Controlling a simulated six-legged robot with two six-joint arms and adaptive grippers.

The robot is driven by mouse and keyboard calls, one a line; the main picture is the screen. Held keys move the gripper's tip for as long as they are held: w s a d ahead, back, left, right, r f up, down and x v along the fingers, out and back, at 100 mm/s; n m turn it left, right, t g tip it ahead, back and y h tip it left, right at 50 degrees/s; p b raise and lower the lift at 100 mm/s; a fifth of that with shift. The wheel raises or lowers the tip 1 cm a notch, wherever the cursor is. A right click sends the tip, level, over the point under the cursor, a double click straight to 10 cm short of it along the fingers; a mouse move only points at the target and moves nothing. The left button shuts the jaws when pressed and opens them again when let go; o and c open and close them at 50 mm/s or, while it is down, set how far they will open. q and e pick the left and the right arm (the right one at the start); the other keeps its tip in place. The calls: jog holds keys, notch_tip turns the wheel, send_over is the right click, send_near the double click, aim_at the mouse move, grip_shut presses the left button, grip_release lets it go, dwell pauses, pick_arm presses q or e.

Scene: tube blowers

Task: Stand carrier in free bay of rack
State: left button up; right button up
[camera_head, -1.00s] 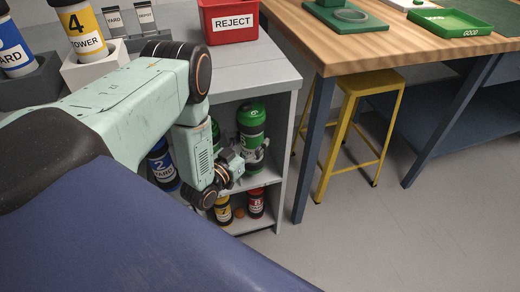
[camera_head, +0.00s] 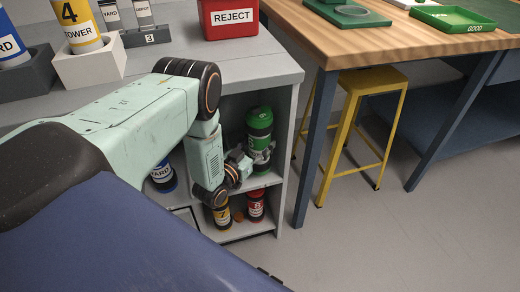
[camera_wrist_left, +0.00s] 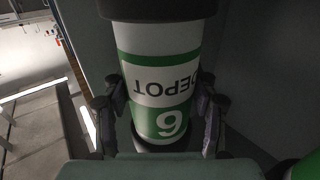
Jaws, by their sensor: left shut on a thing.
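In the left wrist view the carrier (camera_wrist_left: 160,78) shows a white label reading DEPOT upside down, over a green band with a digit, with a gripper finger on each side. Whether its base touches the shelf is hard to tell. My right gripper is not in view.
A yellow carrier (camera_head: 221,215) and a red one (camera_head: 256,205) stand on the lower shelf. A red REJECT bin (camera_head: 230,18) is on top. A yellow stool (camera_head: 345,125) stands under the wooden table (camera_head: 350,45).

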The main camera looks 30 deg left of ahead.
pick_arm(q)
jog(key=shift+w+f+b, duration=0.15)
jog(key=shift+f+b, duration=0.1)
jog(key=shift+f, duration=0.25)
jog(key=shift+w+f+b, duration=0.15)
jog(key=shift+f+b, duration=0.05)
jog(key=shift+f, duration=0.3)
jog(key=shift+r, duration=0.15)
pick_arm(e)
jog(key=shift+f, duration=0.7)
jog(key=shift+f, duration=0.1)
pick_arm(q)
jog(key=o, duration=1.4)
jog(key=shift+s, duration=0.1)
jog(key=shift+c, duration=0.2)
jog(key=shift+s, duration=0.2)
jog(key=s+p, duration=0.3)
jog(key=s, duration=0.8)
jog(key=shift+s+a+p, duration=0.3)
jog(key=shift+p, duration=0.1)
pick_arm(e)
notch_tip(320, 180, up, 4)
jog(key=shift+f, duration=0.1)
